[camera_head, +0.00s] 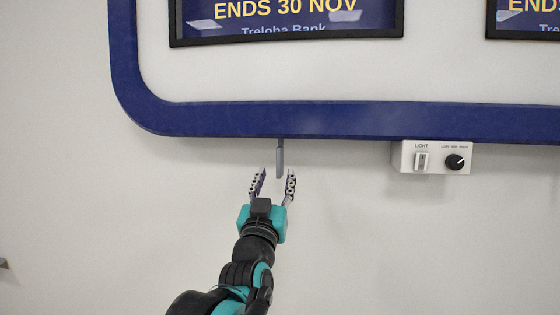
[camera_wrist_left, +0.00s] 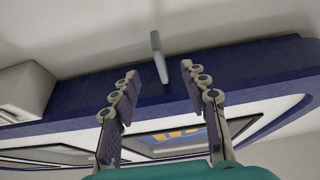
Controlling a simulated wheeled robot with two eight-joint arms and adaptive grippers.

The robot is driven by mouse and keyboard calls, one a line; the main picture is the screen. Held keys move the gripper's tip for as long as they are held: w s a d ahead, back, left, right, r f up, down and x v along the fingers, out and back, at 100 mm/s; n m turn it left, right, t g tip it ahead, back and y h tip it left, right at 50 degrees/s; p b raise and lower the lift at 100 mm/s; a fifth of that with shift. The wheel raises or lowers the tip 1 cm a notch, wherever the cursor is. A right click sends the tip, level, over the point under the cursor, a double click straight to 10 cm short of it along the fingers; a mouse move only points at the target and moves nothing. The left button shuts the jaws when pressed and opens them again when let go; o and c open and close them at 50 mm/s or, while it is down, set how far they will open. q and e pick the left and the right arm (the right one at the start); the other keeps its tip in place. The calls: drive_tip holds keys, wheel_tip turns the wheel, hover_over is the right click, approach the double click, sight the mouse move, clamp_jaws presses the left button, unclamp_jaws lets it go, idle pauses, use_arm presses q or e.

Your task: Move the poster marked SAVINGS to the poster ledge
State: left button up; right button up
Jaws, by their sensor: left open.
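A dark-framed poster (camera_head: 285,26) at the top of the head view reads "ENDS 30 NOV" and "Treloha Bank". A second one (camera_head: 525,22) is cut off at the right. No word SAVINGS is visible on either, and I cannot pick out a poster ledge. A grey handle (camera_head: 280,158) hangs under the blue-rimmed case (camera_head: 330,120). My left gripper (camera_head: 274,174) is open and empty just below the handle, whose lower end appears between the fingertips. In the left wrist view the handle (camera_wrist_left: 160,57) stands beyond and between the open fingers. My right gripper is not in view.
A white control box (camera_head: 435,157) with a switch marked LIGHT and a black knob sits under the case, right of the handle. It also shows in the left wrist view (camera_wrist_left: 25,90). The wall around my left arm is bare.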

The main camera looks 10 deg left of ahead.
sight(278, 166)
use_arm(q)
drive_tip(key=shift+p+x, duration=0.95)
drive_tip(key=shift+x, duration=2.4)
clamp_jaws()
